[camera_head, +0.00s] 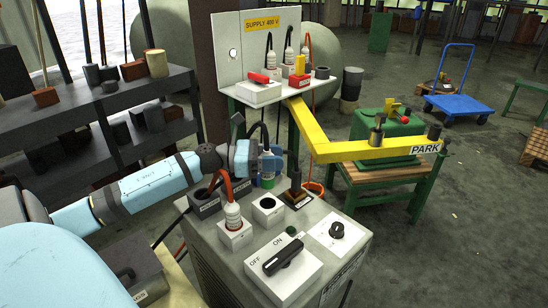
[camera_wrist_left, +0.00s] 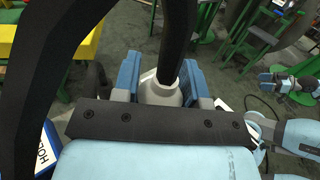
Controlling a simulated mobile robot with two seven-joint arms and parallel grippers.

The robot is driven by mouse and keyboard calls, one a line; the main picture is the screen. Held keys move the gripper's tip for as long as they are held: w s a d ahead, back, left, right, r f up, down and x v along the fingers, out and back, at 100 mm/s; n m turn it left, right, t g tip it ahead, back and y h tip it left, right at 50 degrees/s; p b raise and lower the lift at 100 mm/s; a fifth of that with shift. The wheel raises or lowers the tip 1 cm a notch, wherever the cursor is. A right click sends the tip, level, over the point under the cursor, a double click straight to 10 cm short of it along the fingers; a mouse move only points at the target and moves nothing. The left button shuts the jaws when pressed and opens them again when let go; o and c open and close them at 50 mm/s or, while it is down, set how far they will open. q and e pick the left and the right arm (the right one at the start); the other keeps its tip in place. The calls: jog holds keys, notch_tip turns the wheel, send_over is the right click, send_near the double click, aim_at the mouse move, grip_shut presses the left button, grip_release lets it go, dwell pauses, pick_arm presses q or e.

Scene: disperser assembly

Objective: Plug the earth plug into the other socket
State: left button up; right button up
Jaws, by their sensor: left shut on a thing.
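My left gripper (camera_head: 267,163) is shut on a plug, above the back part of the grey cabinet (camera_head: 330,205). In the left wrist view the plug (camera_wrist_left: 160,93) is pale grey with a thick black cable, between the blue fingers. A green part (camera_head: 268,181) shows below the fingers in the head view. On the cabinet, a white socket box (camera_head: 267,209) has an open dark hole, in front of the gripper. A dark socket box (camera_head: 203,201) stands to the left. The held plug's lower end is hidden. My right gripper (camera_wrist_left: 280,80) shows small in the left wrist view; its jaw state is unclear.
A white plug with a red cable (camera_head: 233,215) sits in a white box. A rotary switch (camera_head: 283,257) is in front. A yellow arm marked PARK (camera_head: 370,148) lies behind.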

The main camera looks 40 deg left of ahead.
pick_arm(q)
jog(key=shift+f+b, duration=0.6)
jog(key=shift+f, duration=0.25)
notch_tip(320, 180, down, 2)
jog(key=shift+f+b, duration=0.25)
jog(key=shift+b, duration=0.75)
jog(key=shift+f+b, duration=0.35)
jog(key=shift+f, duration=0.1)
pick_arm(e)
jog(key=shift+w+a+r+t+y, duration=0.1)
jog(key=shift+a+r+t+y, duration=0.05)
jog(key=shift+a+t+y, duration=0.2)
jog(key=shift+f, duration=0.25)
jog(key=shift+f, duration=0.25)
pick_arm(q)
jog(key=shift+b, duration=0.35)
pick_arm(e)
jog(key=shift+f, duration=0.15)
